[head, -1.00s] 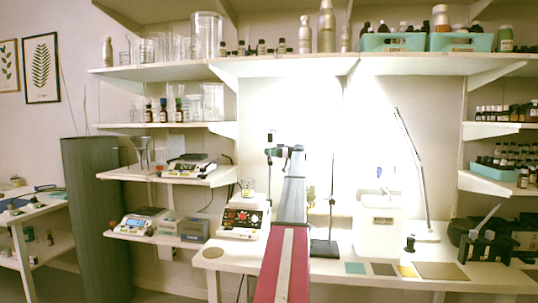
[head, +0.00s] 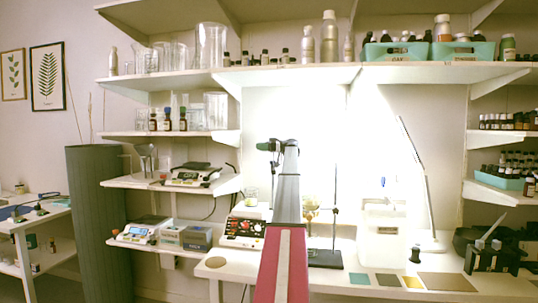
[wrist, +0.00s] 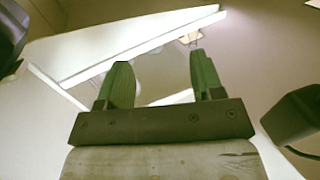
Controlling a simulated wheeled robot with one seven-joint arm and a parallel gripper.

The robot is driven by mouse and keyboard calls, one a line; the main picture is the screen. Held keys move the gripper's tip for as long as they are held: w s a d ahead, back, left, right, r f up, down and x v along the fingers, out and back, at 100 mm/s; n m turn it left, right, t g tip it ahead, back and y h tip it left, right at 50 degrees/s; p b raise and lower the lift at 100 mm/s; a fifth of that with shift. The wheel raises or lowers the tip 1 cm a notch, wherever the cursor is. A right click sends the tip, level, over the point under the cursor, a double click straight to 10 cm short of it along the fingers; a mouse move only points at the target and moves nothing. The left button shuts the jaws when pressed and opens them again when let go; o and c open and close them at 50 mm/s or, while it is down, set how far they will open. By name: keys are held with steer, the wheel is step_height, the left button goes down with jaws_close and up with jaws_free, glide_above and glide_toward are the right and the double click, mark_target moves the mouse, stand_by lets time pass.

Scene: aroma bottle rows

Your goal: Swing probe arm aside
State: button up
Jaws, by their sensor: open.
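I cannot make out a probe arm for certain in either view. A stirrer-like device with a red and black panel (head: 243,229) stands on the bench left of my arm, with a small glass vessel (head: 252,196) on or just behind its top. A thin upright stand rod (head: 335,195) on a dark base (head: 325,259) stands right of my arm. My gripper (head: 268,146) is raised in front of the bright back wall, above the device. In the wrist view its two green fingers (wrist: 161,75) are apart with nothing between them. My arm hides part of the bench middle.
Wall shelves (head: 290,78) with bottles run above the bench. An amber round vessel (head: 311,209) sits close right of my arm. A white container (head: 381,233) and a slim lamp (head: 424,185) stand farther right. Flat coloured mats (head: 388,280) lie along the front edge.

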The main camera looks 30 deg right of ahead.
steer(key=shift+w+a+r, duration=0.1)
steer(key=shift+a+r, duration=0.35)
steer(key=shift+a, duration=0.3)
steer(key=shift+w+a+r, duration=0.1)
steer(key=shift+a+r, duration=0.4)
steer(key=shift+a, duration=0.3)
steer(key=shift+a+r, duration=0.45)
steer(key=shift+a, duration=0.3)
